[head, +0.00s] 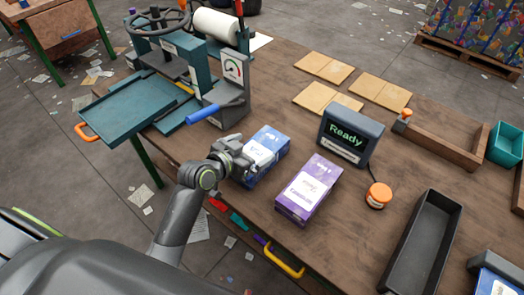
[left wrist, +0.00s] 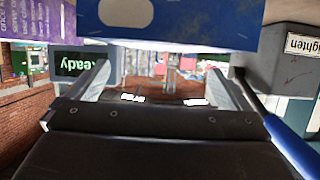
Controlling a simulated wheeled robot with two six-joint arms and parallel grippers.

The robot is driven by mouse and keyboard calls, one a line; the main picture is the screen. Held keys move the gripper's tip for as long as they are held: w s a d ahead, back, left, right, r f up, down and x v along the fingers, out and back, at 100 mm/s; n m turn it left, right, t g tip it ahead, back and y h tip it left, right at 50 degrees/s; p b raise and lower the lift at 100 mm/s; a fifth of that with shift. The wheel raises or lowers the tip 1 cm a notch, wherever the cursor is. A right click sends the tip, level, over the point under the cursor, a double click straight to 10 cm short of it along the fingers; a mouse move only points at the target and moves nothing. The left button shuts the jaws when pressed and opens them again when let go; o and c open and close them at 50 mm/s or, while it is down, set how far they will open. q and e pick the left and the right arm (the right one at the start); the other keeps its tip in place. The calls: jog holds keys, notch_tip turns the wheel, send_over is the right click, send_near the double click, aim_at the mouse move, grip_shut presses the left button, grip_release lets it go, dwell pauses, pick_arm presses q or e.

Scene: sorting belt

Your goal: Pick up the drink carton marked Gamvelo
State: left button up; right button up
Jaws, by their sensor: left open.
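A blue carton (head: 267,146) with a white label stands on the brown table (head: 330,250). A purple carton (head: 308,189) with a pale label stands to its right; the small print on both is too blurred to read surely. My left gripper (head: 246,166) is open at the near left side of the blue carton. In the left wrist view its open fingers (left wrist: 155,82) show below the blue carton (left wrist: 200,22), which fills the top; whether they touch it I cannot tell. The purple carton (left wrist: 35,20) shows at the top left there.
A display reading "Ready" (head: 349,136) and an orange-topped button (head: 378,195) stand right of the cartons. A press with a blue lever (head: 212,111) stands at left. A dark empty tray (head: 421,245) lies at right, with wooden boards (head: 325,67) behind.

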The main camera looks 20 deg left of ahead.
aim_at(264, 149)
pick_arm(q)
jog(key=shift+f+p+x, duration=0.15)
jog(key=shift+p+x, duration=0.1)
jog(key=shift+x, duration=1.4)
jog(key=shift+f+p+x, duration=0.1)
jog(key=shift+p+x, duration=0.1)
jog(key=shift+x, duration=1.4)
jog(key=shift+s, duration=0.1)
jog(key=c, duration=0.9)
